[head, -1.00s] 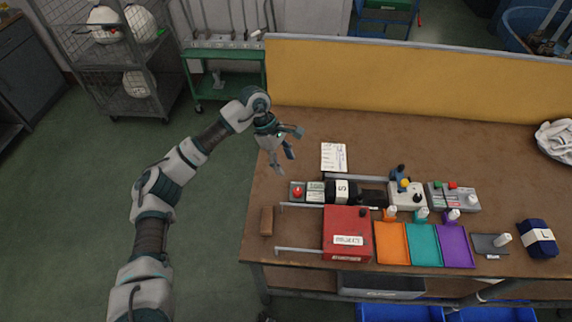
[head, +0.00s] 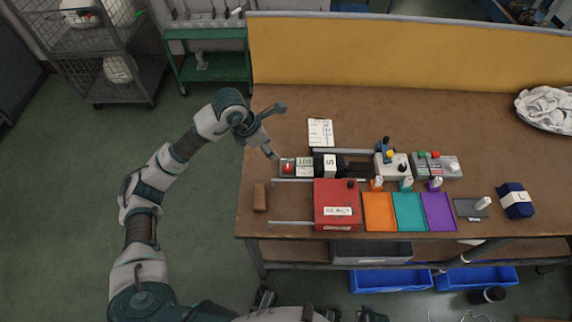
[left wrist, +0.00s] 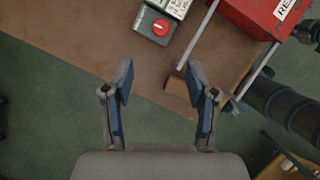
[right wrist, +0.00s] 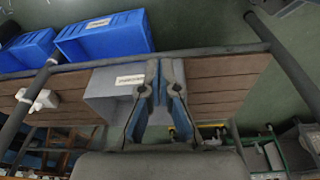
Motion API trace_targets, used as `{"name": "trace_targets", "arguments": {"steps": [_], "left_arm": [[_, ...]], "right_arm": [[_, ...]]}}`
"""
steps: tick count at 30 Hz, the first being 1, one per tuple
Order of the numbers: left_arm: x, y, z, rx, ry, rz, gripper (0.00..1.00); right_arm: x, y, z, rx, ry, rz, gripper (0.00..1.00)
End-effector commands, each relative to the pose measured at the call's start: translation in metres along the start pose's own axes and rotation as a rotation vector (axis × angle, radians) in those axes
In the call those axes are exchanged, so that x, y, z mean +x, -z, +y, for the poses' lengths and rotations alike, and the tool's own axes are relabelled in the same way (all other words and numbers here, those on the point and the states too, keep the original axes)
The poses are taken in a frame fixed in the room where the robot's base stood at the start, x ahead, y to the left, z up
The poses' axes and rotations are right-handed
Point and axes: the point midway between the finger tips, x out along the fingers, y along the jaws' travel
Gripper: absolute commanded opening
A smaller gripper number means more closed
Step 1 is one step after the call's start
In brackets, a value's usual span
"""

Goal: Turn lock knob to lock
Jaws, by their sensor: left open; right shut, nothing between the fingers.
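The lock knob is a round red knob (head: 288,168) on a small grey box at the left end of the fixture on the bench. It also shows in the left wrist view (left wrist: 160,27) near the top, with a light bar across its face. My left gripper (head: 276,131) is open and empty beside the bench's left end; its lower finger is close to the knob box in the head view. In the left wrist view its two blue-padded fingers (left wrist: 156,82) are spread, with the knob beyond them, apart. My right gripper (right wrist: 163,80) is shut and empty, below the bench level.
A red box (head: 335,192) with metal rails stands in front of the knob box. A brown block (head: 259,197) lies near the bench's left edge. Orange, teal and purple trays (head: 408,210) lie to the right. A paper sheet (head: 320,132) lies behind.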

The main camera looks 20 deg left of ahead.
Motion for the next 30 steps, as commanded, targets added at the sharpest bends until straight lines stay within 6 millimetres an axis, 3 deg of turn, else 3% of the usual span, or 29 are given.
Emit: {"name": "trace_targets", "arguments": {"steps": [1, 9, 15, 21, 30], "left_arm": [[0.015, 0.001, -0.001, -0.001, 0.006, 0.004, 0.58], [0.080, 0.001, -0.002, 0.001, 0.006, 0.003, 0.58], [0.120, 0.002, -0.001, 0.001, 0.005, 0.003, 0.58], [0.141, 0.001, -0.001, 0.002, 0.003, 0.001, 0.58], [0.145, 0.001, -0.001, 0.003, 0.001, 0.001, 0.58]], "right_arm": [[-0.003, 0.000, 0.001, 0.000, -0.001, 0.001, 0.00], [-0.024, 0.004, 0.001, 0.002, -0.002, 0.008, 0.00], [-0.040, 0.006, 0.002, 0.003, -0.003, 0.011, 0.00], [-0.050, 0.007, 0.002, 0.004, -0.003, 0.014, 0.00], [-0.052, 0.008, 0.003, 0.004, -0.003, 0.011, 0.00]]}}
